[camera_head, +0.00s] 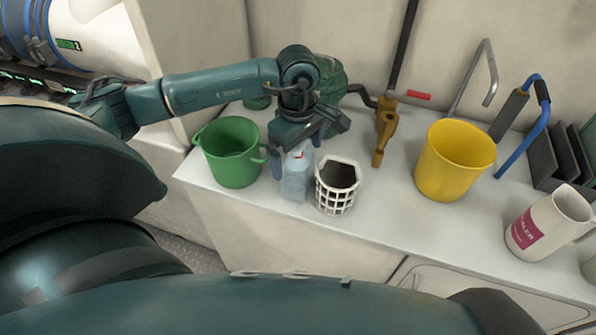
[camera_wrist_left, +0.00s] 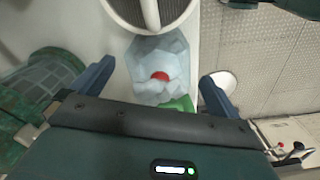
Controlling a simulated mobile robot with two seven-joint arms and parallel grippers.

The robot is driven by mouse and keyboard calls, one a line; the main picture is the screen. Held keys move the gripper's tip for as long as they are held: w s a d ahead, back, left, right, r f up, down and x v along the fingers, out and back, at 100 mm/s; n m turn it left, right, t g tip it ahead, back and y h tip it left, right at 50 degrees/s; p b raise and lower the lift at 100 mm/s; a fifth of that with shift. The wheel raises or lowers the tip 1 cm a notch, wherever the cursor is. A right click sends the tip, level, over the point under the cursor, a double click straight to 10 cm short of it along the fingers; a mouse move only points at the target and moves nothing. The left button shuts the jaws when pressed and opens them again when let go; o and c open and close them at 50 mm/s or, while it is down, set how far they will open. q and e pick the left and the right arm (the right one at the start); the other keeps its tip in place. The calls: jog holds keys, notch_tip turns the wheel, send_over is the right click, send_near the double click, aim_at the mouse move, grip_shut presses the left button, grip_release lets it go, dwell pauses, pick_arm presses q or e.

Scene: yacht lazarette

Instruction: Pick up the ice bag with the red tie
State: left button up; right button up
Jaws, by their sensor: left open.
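The ice bag (camera_head: 296,178) is a pale blue, lumpy bag standing on the white counter between a green bucket and a white lattice basket. Its red tie (camera_head: 299,155) shows at the top. My left gripper (camera_head: 297,160) is open directly over the bag, pointing down, with its blue fingers on either side of the bag's top. In the left wrist view the ice bag (camera_wrist_left: 155,52) and its red tie (camera_wrist_left: 160,76) lie between the two spread fingers, with gaps on both sides. My right gripper is not in view.
The green bucket (camera_head: 232,158) stands close left of the bag, and the white basket (camera_head: 336,197) close right. A yellow bucket (camera_head: 455,165), a brass-coloured fitting (camera_head: 386,125) and a white jug (camera_head: 546,225) stand further right. A green netted float (camera_head: 332,80) sits behind my gripper.

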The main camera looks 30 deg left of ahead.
pick_arm(q)
jog(key=shift+f, duration=0.55)
jog(key=c, duration=1.5)
jog(key=shift+r, duration=0.1)
